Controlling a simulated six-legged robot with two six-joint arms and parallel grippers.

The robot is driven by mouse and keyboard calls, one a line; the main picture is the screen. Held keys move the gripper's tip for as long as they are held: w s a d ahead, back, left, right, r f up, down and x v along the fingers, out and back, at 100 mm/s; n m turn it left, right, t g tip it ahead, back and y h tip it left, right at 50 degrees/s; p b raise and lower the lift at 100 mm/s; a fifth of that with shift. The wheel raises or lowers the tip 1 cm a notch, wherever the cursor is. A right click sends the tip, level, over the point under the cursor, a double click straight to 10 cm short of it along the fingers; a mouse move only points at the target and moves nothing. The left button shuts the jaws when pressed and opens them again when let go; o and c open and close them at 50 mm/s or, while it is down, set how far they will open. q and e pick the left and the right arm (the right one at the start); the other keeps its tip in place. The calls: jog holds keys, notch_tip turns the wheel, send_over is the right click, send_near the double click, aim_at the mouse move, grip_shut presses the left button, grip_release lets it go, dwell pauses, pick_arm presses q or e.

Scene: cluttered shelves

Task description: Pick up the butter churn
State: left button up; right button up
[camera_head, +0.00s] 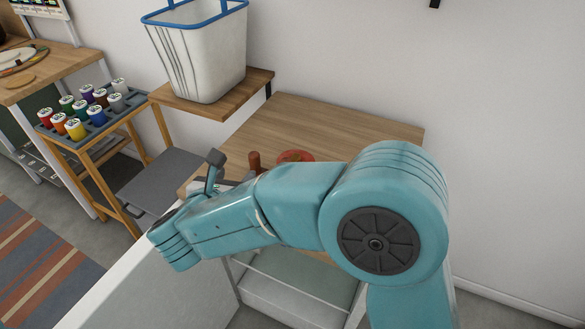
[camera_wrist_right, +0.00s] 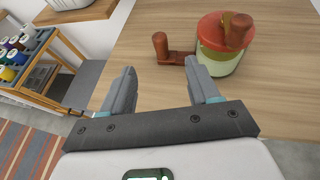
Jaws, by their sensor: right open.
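The butter churn (camera_wrist_right: 222,62) is a squat yellowish-green jar with a red lid and a brown crank handle, standing upright on a wooden tabletop (camera_wrist_right: 150,28). In the head view, its red lid (camera_head: 296,156) and brown crank knob show behind my right arm, which hides the jar. My right gripper (camera_wrist_right: 163,80) is open and empty. In the right wrist view its right finger is in front of the churn and overlaps the crank's lower arm; whether they touch I cannot tell. In the head view the right gripper (camera_head: 222,172) is partly hidden by my arm. My left gripper is not in view.
A white basket (camera_head: 200,55) with a blue rim stands on a wooden wall shelf (camera_head: 215,103) at the back left. A grey stool (camera_head: 160,180) stands beside the table. The tabletop right of the churn looks clear.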

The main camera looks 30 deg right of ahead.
aim_at(252, 160)
jog(key=p+x, duration=0.1)
jog(key=x, duration=0.8)
jog(key=shift+w+d+f, duration=0.25)
jog(key=shift+w+d, duration=0.1)
jog(key=p+x, duration=0.1)
jog(key=x, duration=0.3)
jog(key=shift+w+f+p, duration=0.2)
jog(key=shift+f+p, duration=0.2)
jog(key=shift+f, duration=0.1)
jog(key=shift+w+d+f, duration=0.25)
jog(key=shift+w, duration=0.05)
jog(key=shift+c, duration=0.9)
grip_shut()
